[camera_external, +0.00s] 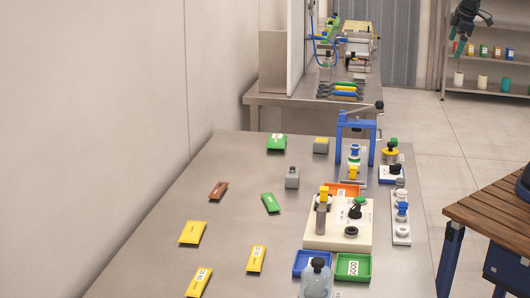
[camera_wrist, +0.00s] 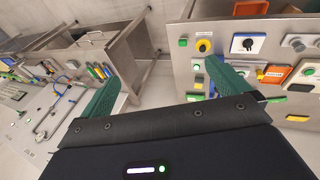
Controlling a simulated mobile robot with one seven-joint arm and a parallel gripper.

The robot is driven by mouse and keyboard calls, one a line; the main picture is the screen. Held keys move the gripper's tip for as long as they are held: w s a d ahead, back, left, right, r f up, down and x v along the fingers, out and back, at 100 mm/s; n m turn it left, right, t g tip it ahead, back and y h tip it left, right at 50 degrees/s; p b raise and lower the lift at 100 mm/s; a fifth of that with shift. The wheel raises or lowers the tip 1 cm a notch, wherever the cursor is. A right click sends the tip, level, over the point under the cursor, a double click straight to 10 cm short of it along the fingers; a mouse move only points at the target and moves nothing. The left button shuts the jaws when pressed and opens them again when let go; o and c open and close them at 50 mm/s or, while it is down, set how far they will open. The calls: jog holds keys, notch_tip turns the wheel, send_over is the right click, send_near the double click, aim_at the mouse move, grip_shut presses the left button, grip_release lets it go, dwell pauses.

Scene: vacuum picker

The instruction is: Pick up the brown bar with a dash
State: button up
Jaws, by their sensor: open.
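The brown bar (camera_external: 218,190) lies flat on the left part of the steel table (camera_external: 160,225), with a small mark on top too small to read. My gripper (camera_external: 466,34) hangs high at the upper right, far from the bar and in front of a shelf. In the wrist view its two green fingers (camera_wrist: 165,88) are spread wide with nothing between them. I cannot make out the brown bar for certain in the wrist view.
Yellow bars (camera_external: 192,233) and green bars (camera_external: 270,203) lie near the brown bar. A grey block (camera_external: 292,178), a cream fixture box (camera_external: 335,235) and a blue arch (camera_external: 358,124) stand to its right. A wooden table (camera_external: 500,212) is at right.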

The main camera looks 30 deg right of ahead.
jog(key=w+a+n, duration=0.9)
jog(key=w+a, duration=0.3)
jog(key=a, duration=0.3)
jog(key=n+g+y, duration=0.1)
jog(key=n+y, duration=0.3)
jog(key=n, duration=2.2)
send_over(219, 188)
jog(key=s+d, duration=0.4)
notch_tip(219, 188, down, 30)
jog(key=shift+w+a+r+x, duration=0.1)
jog(key=shift+a+x, duration=0.1)
jog(key=shift+x, duration=1.45)
jog(key=shift+w+a+r+x, duration=0.1)
jog(key=shift+a+x, duration=0.05)
jog(key=shift+x, duration=1.5)
jog(key=shift+w+a+x, duration=0.1)
jog(key=shift+a+x, duration=0.1)
jog(key=shift+x, duration=1.4)
jog(key=shift+c, duration=0.4)
jog(key=c, duration=0.7)
